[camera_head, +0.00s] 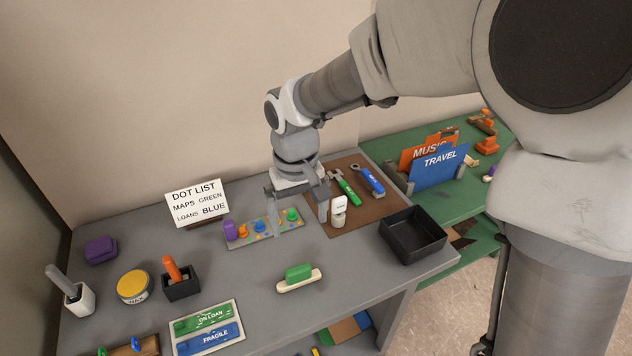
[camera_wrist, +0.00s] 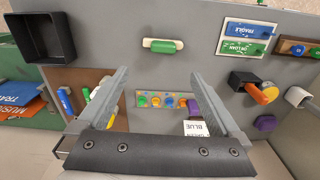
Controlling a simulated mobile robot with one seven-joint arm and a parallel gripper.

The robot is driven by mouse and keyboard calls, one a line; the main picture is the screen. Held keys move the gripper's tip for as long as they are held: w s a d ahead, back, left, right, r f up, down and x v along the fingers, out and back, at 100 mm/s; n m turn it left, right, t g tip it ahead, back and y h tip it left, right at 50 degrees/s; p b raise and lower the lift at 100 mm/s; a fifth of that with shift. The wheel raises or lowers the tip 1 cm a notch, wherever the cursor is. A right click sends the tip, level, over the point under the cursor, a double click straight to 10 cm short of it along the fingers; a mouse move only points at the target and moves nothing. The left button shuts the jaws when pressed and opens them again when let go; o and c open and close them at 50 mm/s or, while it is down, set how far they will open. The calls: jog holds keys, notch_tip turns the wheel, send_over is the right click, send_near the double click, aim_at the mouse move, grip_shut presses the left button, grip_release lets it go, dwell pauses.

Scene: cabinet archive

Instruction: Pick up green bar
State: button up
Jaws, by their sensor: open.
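A green bar (camera_head: 299,271) sits on a cream base on the grey table, near its front middle. It also shows in the wrist view (camera_wrist: 162,46), at the top middle, beyond my fingertips. My gripper (camera_head: 299,212) is open and empty, pointing down above the back of the table. It is apart from the green bar. In the wrist view my gripper (camera_wrist: 159,76) has its fingers spread wide, with a dotted board (camera_wrist: 186,95) with colored pegs showing between them. A green ON LOAN plate (camera_head: 204,320) lies at the front left.
A black tray (camera_head: 412,252) stands at the right edge. A brown mat (camera_head: 345,225) holds tools and a small white-labelled jar. A yellow-lidded tin (camera_head: 134,285) and black holder (camera_head: 182,287) stand left. The grey table around the green bar is clear.

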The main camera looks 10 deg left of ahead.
send_near(298, 268)
notch_tip(298, 268, down, 5)
jog(key=shift+s+d+f, duration=0.1)
jog(key=shift+d, duration=0.05)
jog(key=shift+w+a+f, duration=0.1)
jog(key=shift+f, duration=1.2)
jog(key=shift+w+a+f, duration=0.1)
jog(key=shift+w+f, duration=0.05)
jog(key=shift+f, duration=1.15)
jog(key=c, duration=1.3)
jog(key=shift+r, duration=0.1)
